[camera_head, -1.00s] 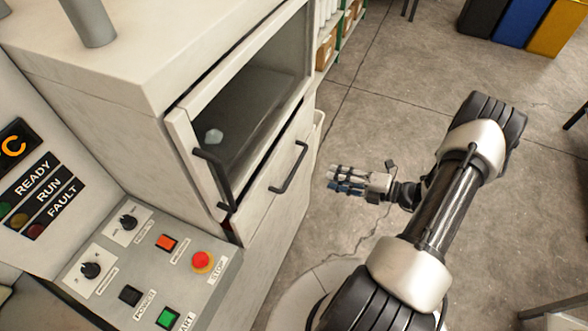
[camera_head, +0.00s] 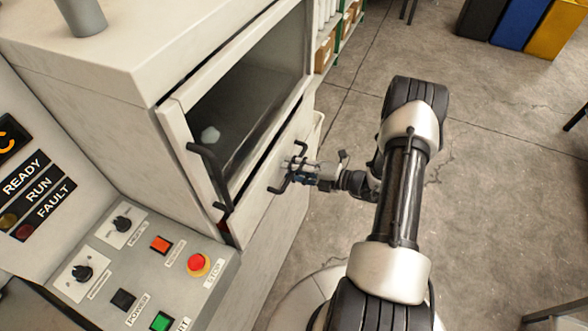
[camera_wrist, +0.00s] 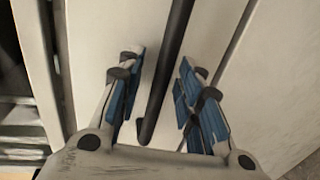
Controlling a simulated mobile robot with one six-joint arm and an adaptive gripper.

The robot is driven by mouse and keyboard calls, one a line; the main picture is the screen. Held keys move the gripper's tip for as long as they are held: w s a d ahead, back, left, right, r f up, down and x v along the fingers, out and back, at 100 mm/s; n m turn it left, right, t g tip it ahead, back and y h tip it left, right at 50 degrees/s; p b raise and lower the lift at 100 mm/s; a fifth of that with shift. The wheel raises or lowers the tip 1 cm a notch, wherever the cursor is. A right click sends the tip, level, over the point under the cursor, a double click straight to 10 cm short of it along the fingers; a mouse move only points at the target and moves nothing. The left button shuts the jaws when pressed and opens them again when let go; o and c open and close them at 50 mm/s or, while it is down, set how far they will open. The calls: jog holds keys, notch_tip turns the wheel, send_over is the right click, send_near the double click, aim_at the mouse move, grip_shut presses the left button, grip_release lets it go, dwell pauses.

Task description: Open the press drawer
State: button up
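The press drawer (camera_head: 256,206) is the pale lower front panel of the press, below the windowed door, and it looks shut. Its dark bar handle (camera_head: 280,189) is partly hidden by my gripper (camera_head: 294,168) in the head view. In the wrist view, the handle (camera_wrist: 172,60) runs between the blue-padded fingers of my gripper (camera_wrist: 160,77), in front of the pale drawer front (camera_wrist: 92,45). The fingers are open, one on each side of the bar, with visible gaps. I cannot tell whether either finger touches it.
The windowed door (camera_head: 180,150) above has its own dark handle (camera_head: 208,172). A control panel (camera_head: 150,255) with a red stop button (camera_head: 198,264) juts out at the lower left. Bins (camera_head: 525,18) and shelves (camera_head: 330,45) stand farther back.

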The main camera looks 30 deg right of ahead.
jog(key=shift+c, duration=0.5)
grip_shut()
